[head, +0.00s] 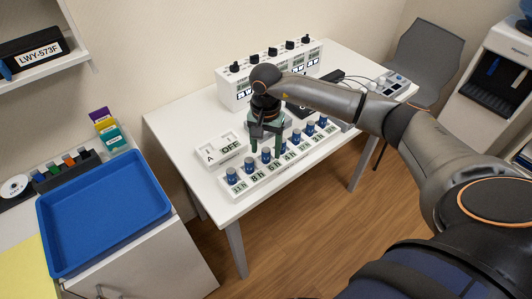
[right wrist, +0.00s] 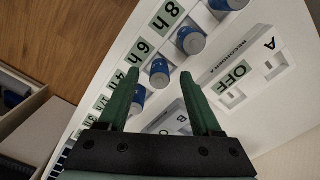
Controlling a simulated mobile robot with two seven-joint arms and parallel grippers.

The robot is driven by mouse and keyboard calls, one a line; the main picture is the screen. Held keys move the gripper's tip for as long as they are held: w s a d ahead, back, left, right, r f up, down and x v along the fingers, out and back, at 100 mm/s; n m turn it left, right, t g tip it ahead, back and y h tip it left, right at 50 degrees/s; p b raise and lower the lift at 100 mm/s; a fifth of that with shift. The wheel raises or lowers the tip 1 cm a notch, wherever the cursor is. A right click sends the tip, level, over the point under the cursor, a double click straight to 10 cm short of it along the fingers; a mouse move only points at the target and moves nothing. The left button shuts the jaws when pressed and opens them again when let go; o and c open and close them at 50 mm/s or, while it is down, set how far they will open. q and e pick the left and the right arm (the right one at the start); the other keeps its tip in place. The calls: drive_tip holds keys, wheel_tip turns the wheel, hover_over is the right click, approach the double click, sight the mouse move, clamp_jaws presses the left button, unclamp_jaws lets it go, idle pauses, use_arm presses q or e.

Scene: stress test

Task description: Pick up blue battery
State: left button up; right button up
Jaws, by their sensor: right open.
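Several blue batteries with pale ends stand in a row on a white rack (head: 262,190), each beside an hour label. My right gripper (head: 266,152) is open above the row, green fingers pointing down. In the head view one blue battery (head: 266,156) shows between its fingers. In the right wrist view the gripper (right wrist: 160,74) has that blue battery (right wrist: 159,78) between its fingertips in the picture, beside the 6h label; contact cannot be told. Another battery (right wrist: 191,40) is by the 8h label, and one (right wrist: 137,100) is partly hidden by a finger. My left gripper is out of view.
A white switch box marked A and OFF (head: 221,148) stands close left of the gripper. A larger white unit with black knobs (head: 232,90) is behind it. An empty blue tray (head: 100,210) lies on the left counter. A grey chair (head: 425,60) stands beyond the table.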

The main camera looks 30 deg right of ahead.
drive_tip(key=shift+f, duration=0.6)
clamp_jaws()
